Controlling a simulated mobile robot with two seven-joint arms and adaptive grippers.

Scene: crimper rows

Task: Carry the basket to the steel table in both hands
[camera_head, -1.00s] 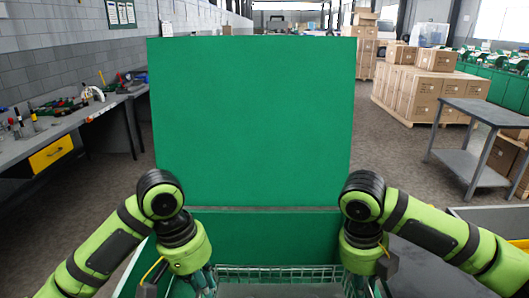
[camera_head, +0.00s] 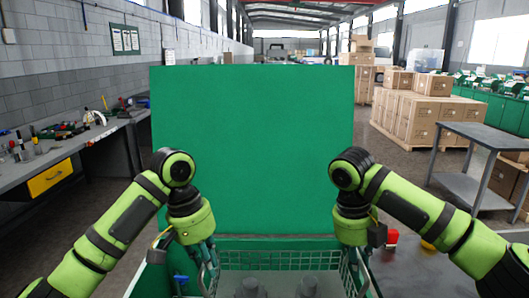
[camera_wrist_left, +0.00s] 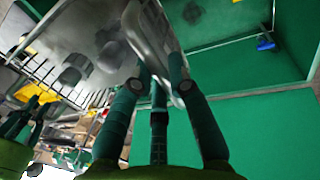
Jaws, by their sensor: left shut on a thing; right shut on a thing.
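A wire basket (camera_head: 285,258) is at the bottom centre of the head view, with grey cylindrical things (camera_head: 250,288) inside. My left gripper (camera_head: 210,268) is shut on its left side. My right gripper (camera_head: 357,270) is shut on its right side; the fingertips are partly hidden. In the left wrist view, my left gripper's fingers (camera_wrist_left: 158,85) close around a pale bar of the basket (camera_wrist_left: 150,35), and the wire mesh lies to the left. A grey two-level table (camera_head: 477,134), seemingly the steel table, stands at the right with a bare top.
A large green panel (camera_head: 252,150) stands directly ahead and blocks the view behind it. A workbench with tools (camera_head: 85,140) runs along the left wall. Stacked cartons (camera_head: 425,108) stand at the back right. A red object (camera_head: 391,238) lies on a dark surface at the right.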

